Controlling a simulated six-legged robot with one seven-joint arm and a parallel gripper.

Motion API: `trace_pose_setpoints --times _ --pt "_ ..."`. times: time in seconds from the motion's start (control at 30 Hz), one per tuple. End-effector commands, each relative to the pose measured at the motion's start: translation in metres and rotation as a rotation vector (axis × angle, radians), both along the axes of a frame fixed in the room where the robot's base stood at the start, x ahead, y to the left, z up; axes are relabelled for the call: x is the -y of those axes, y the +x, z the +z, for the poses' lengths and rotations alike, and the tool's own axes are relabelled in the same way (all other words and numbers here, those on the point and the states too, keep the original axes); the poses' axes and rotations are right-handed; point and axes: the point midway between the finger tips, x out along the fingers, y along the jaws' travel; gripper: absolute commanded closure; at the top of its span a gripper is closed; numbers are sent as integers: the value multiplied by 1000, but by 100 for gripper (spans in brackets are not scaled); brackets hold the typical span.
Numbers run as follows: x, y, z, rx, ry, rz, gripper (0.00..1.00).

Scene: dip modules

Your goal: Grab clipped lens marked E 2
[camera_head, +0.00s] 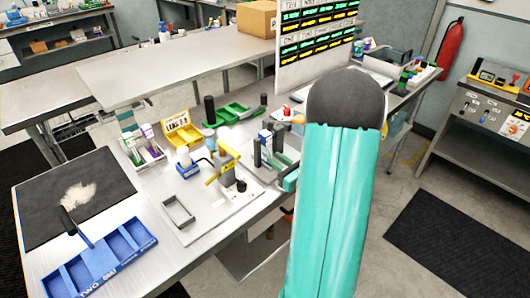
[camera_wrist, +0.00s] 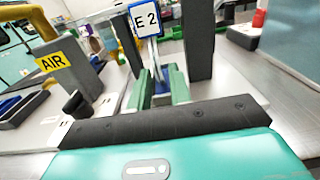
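The lens marked E 2 (camera_wrist: 146,20) shows in the wrist view by its blue-edged white tag, with a thin, nearly edge-on part below it.
A grey post with an AIR label (camera_wrist: 55,62) and yellow pipe stands close on the left. In the head view a blue tray (camera_head: 100,262), dark mat (camera_head: 75,190), yellow rack (camera_head: 183,130) and green holder (camera_head: 234,114) share the bench. A labelled board (camera_head: 300,75) stands behind.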

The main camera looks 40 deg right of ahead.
Motion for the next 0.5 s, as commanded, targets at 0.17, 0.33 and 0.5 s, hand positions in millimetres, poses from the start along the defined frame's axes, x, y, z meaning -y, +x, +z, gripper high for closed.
trace_pose_setpoints --times 0.17,0.33,0.5 --pt "-3 28 1 0 -1 3 80" --pt "-4 35 1 1 0 1 80" --pt "-4 35 1 1 0 1 84"
